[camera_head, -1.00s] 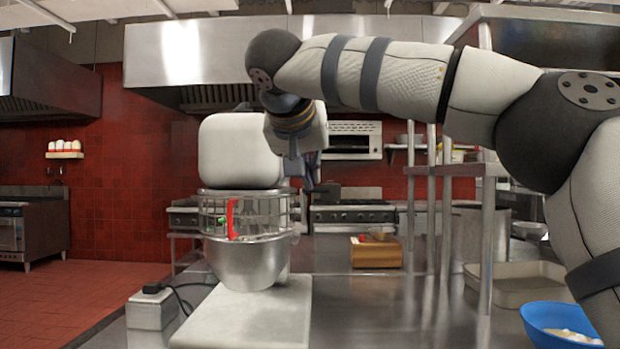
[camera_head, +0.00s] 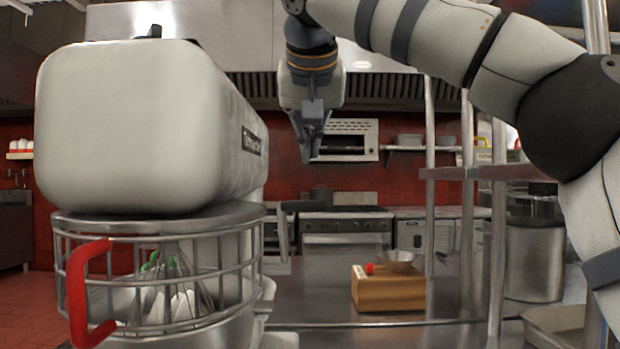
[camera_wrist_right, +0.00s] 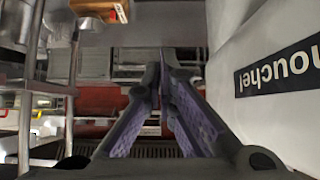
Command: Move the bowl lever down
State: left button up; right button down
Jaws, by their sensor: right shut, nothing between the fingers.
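The large pale stand mixer (camera_head: 130,130) fills the left of the head view. Its wire bowl guard (camera_head: 215,265) has a red handle (camera_head: 78,295). A dark, bent bar (camera_head: 284,228) shows at the mixer's right side; it looks like the bowl lever, its top end pointing right. My right gripper (camera_head: 306,155) points down, to the right of the mixer head and above the bar, apart from it in the picture. In the right wrist view its fingers (camera_wrist_right: 163,62) meet at the tips, empty, beside the mixer's labelled side (camera_wrist_right: 280,68). My left gripper is not in view.
A wooden box (camera_head: 388,292) with a metal bowl (camera_head: 398,262) and a red item stands on the steel counter (camera_head: 320,285). Metal shelf posts (camera_head: 468,200) rise at the right, under my right arm. The counter between the mixer and box is clear.

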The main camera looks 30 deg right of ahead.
jog(key=shift+w+d+f, duration=0.15)
jog(key=shift+w+f, duration=0.05)
jog(key=shift+f, duration=0.2)
notch_tip(320, 180, down, 6)
jog(key=w+d, duration=0.1)
jog(key=w, duration=0.1)
jog(key=shift+f, duration=0.1)
